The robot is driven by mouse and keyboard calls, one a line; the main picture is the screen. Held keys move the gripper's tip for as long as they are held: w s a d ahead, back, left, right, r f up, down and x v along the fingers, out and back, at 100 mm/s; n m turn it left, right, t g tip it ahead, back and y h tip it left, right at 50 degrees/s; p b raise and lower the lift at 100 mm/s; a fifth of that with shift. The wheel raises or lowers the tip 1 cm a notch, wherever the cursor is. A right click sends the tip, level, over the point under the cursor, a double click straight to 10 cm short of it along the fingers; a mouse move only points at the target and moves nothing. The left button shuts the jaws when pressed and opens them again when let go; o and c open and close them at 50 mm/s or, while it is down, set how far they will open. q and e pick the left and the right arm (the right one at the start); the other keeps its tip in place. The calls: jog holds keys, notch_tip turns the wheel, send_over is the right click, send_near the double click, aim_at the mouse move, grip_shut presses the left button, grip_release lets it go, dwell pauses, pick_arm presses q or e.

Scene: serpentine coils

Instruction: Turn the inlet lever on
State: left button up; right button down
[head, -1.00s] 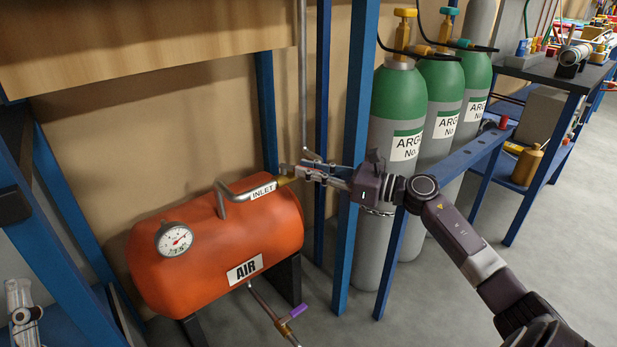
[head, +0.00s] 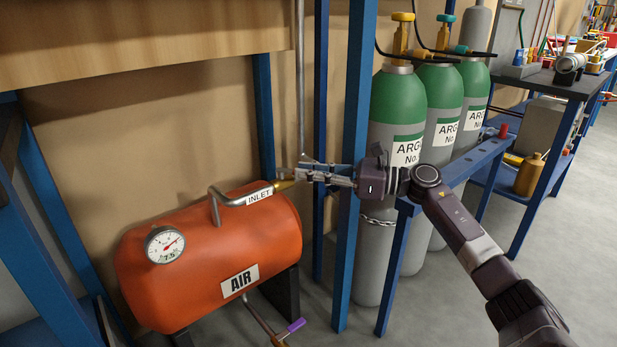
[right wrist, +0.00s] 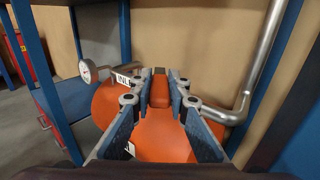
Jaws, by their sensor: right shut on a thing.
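The orange AIR tank (head: 215,255) stands on the floor at the left, with a round gauge on its end. A grey pipe with an INLET label (head: 259,197) rises from its top and runs right to a brass fitting (head: 285,184). My right gripper (head: 305,173) is at the right end of this fitting. In the right wrist view its two fingers (right wrist: 160,95) are shut on a narrow orange bar (right wrist: 160,90), which looks like the inlet lever. In the head view the fingers mostly hide the lever. My left gripper is not in view.
A grey vertical pipe (head: 301,90) comes down beside my fingertips. Blue posts (head: 355,150) stand close to my right gripper. Several green-topped argon cylinders (head: 398,100) stand behind my right arm. A purple-handled valve (head: 296,325) is below the tank. Open floor lies at the right.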

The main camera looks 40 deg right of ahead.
jog(key=shift+d, duration=0.1)
dwell(0.6)
jog(key=c, duration=1.8)
grip_release()
jog(key=shift+c, duration=0.2)
jog(key=v, duration=1.2)
jog(key=shift+w+d, duration=0.1)
jog(key=shift+w, duration=0.05)
